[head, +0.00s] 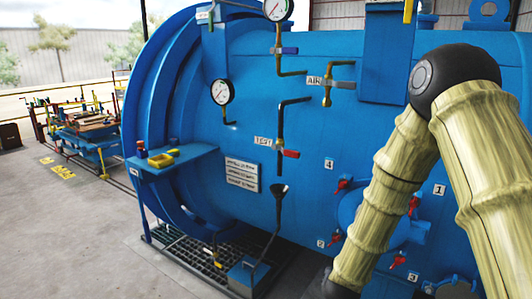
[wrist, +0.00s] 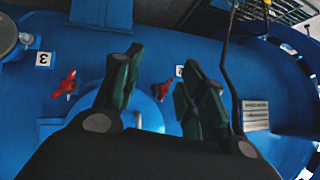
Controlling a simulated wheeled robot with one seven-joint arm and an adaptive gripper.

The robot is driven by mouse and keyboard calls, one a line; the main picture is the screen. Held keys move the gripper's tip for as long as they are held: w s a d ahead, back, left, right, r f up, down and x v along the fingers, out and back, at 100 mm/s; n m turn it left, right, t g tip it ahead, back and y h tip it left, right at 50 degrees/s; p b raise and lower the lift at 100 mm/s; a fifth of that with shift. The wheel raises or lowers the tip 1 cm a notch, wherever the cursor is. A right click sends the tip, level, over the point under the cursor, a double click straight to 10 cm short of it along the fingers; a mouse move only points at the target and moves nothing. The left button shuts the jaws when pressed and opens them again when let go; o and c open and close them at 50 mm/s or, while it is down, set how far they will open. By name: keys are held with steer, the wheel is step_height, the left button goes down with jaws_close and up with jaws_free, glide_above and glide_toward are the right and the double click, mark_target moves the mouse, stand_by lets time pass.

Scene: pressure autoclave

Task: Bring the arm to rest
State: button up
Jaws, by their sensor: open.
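My arm (head: 455,130) shows at the right of the head view, bent at a dark elbow joint. Its forearm reaches down to the bottom edge, in front of the blue pressure vessel (head: 330,110). In the wrist view my gripper (wrist: 157,78) is open, its two dark green fingers apart. I see nothing held between them. Behind the fingers is the blue vessel wall with a round cover. A red handle (wrist: 64,84) beside the label 3 shows left of the fingers. Another red handle (wrist: 162,89) shows between them. The head view does not show the fingertips clearly.
Red handles numbered 1 to 4 surround the round cover (head: 352,212), close to my forearm. Gauges (head: 222,92) and the AIR and TEST valve pipes stand out from the vessel. A blue shelf (head: 172,158) juts out left. Open floor (head: 70,230) lies at the left.

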steer(key=s+f+n+g+y, duration=0.1)
steer(key=s+f+n+g, duration=0.15)
steer(key=s+f, duration=0.9)
steer(key=s+f+n+g, duration=0.1)
steer(key=s+f, duration=0.3)
steer(key=s, duration=0.6)
steer(key=s+f+n+g+y, duration=0.1)
steer(key=s+f+g, duration=0.2)
steer(key=s, duration=0.7)
steer(key=s+f+n+g, duration=0.1)
steer(key=s+f+g, duration=0.2)
steer(key=s+f, duration=0.4)
steer(key=s, duration=0.4)
steer(key=shift+f+y+b, duration=0.2)
steer(key=shift+y+b, duration=0.1)
steer(key=shift+y, duration=0.1)
